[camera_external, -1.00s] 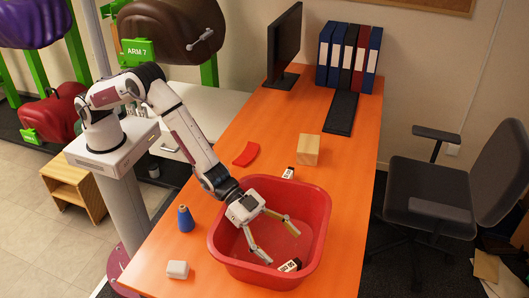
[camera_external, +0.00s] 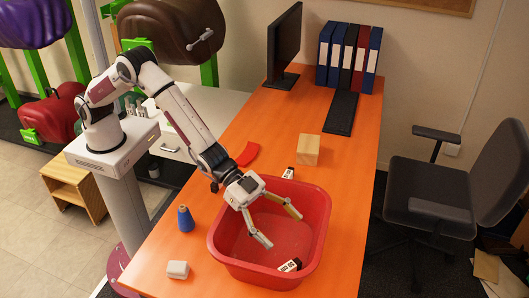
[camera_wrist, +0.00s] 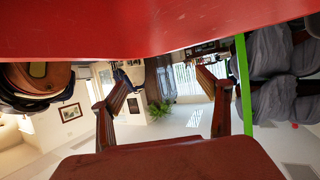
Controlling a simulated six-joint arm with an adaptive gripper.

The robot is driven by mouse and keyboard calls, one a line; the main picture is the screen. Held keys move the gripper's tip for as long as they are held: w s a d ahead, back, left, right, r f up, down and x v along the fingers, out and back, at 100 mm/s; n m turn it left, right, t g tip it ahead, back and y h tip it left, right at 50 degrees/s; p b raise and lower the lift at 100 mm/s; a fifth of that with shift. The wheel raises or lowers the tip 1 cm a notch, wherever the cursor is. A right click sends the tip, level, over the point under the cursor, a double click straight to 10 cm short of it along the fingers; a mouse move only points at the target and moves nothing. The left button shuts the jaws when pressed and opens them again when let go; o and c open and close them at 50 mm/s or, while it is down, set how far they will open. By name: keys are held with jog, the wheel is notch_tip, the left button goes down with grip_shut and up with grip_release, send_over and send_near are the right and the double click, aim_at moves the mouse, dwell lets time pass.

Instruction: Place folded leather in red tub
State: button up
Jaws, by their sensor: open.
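A flat, bent red piece (camera_external: 247,153), which looks like the folded leather, lies on the orange table behind the red tub, partly hidden by my wrist. The red tub (camera_external: 318,235) stands at the table's front. My gripper (camera_external: 284,230) is open, its fingers spread over the tub's inside with nothing between them. In the wrist view, my gripper (camera_wrist: 163,85) also shows open and empty, with a red surface across the top, likely the tub. The leather is not recognisable there.
A small black-and-white labelled item (camera_external: 289,265) shows at the tub's near inner side. Another (camera_external: 288,173) is behind the tub.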

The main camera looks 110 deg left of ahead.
dwell(0.4)
jog(key=s+a+r+n+g+y, duration=0.1)
jog(key=s+a+r+y, duration=0.1)
jog(key=s+a+r, duration=0.75)
jog(key=s+a+r+n+g+y, duration=0.2)
jog(key=s+a+r, duration=0.65)
jog(key=s, duration=0.45)
jog(key=s+a+f+g, duration=0.1)
jog(key=s+a, duration=0.1)
jog(key=s, duration=0.9)
jog(key=s+a+f+n+g, duration=0.1)
jog(key=s+a, duration=0.1)
jog(key=s, duration=1)
jog(key=s+a+g+y, duration=0.1)
jog(key=s+a+g, duration=0.1)
jog(key=s, duration=0.9)
jog(key=shift+s+f, duration=0.3)
jog(key=shift+f, duration=0.1)
